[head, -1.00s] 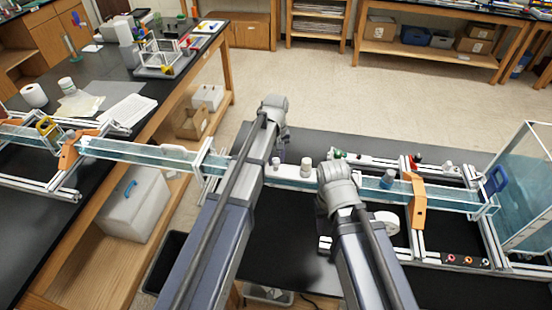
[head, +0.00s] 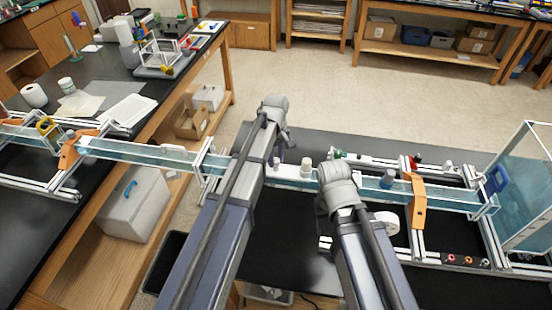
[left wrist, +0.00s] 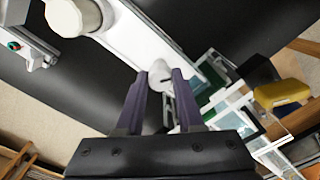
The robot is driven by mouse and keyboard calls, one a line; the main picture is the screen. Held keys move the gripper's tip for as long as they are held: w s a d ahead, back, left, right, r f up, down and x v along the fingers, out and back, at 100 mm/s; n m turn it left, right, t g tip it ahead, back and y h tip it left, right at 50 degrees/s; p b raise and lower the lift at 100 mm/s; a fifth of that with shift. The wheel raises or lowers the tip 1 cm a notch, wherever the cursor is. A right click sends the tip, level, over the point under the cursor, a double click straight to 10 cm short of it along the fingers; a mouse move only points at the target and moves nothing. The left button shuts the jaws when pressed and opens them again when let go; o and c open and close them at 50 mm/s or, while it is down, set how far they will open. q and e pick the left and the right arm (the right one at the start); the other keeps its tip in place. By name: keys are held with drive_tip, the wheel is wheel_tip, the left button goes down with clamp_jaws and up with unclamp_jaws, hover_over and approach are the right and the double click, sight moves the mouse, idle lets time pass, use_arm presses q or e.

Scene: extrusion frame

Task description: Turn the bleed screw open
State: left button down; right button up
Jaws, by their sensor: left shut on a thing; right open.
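In the left wrist view a small white knob (left wrist: 160,76), which I take to be the bleed screw, sits on the pale strip of the channel top. The two purple fingers of my left gripper (left wrist: 161,83) stand on either side of it and are shut on it. A dark mark shows near the knob's lower side; the rest is partly hidden. In the head view my left arm mostly hides this spot.
A larger cream cap (left wrist: 75,15) stands on the same strip, near the knob. In the head view a water channel (head: 150,153) runs across the gap between benches, through orange clamps (head: 417,205). A clear tank (head: 525,185) stands at the right.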

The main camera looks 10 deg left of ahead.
sight(276, 160)
use_arm(q)
drive_tip(key=c, duration=0.5)
unclamp_jaws()
drive_tip(key=shift+c, duration=0.2)
drive_tip(key=shift+r, duration=0.1)
wheel_tip(276, 160, up, 8)
drive_tip(key=p, duration=0.8)
drive_tip(key=shift+f, duration=0.2)
